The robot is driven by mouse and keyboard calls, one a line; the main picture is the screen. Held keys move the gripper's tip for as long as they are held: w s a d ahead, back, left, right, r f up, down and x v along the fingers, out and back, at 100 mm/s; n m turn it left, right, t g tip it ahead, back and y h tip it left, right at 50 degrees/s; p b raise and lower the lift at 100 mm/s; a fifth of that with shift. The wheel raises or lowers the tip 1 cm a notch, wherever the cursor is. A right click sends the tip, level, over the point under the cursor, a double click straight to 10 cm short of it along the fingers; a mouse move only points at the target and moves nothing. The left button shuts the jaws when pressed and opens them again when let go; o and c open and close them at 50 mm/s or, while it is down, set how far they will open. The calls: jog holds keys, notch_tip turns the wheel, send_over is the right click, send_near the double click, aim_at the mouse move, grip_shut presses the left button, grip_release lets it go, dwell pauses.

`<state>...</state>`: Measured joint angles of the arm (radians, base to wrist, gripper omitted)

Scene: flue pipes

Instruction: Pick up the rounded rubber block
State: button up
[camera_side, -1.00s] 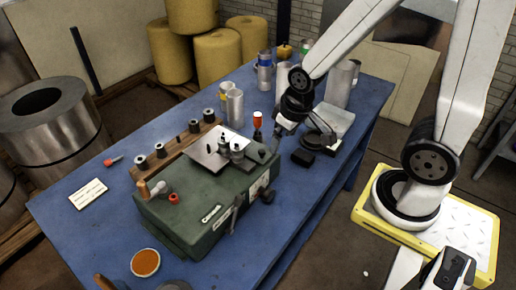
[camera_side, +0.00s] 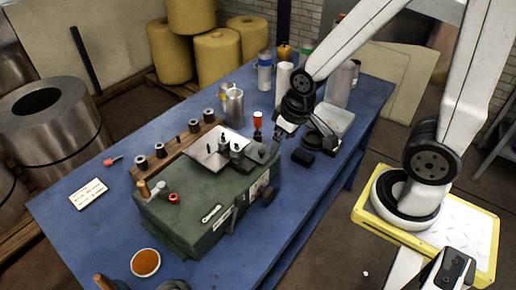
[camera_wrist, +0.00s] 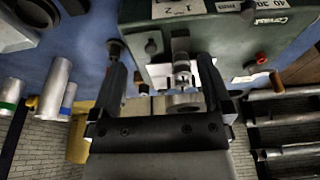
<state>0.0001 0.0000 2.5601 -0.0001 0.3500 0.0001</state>
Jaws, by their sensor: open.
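The rounded rubber block appears to be the small black block (camera_side: 303,157) on the blue table, right of the green machine. My gripper (camera_side: 300,140) is above the table close to this block, apart from it as far as I can tell. In the wrist view my gripper (camera_wrist: 163,75) has its two black fingers spread wide with nothing held between them. The green machine's face and a metal fitting show beyond the fingers. A dark shape at the upper left of the wrist view may be the block; I cannot tell.
The green machine (camera_side: 205,205) stands beside my gripper, with a red-topped tool (camera_side: 257,122) near it. The table's right edge is close.

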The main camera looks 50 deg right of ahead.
jog(key=g, duration=0.3)
send_over(305, 155)
notch_tip(305, 155, down, 13)
jog(key=shift+s+a+r, duration=0.1)
jog(key=shift+f, duration=1.3)
jog(key=shift+f, duration=0.1)
jog(key=shift+f, duration=2.5)
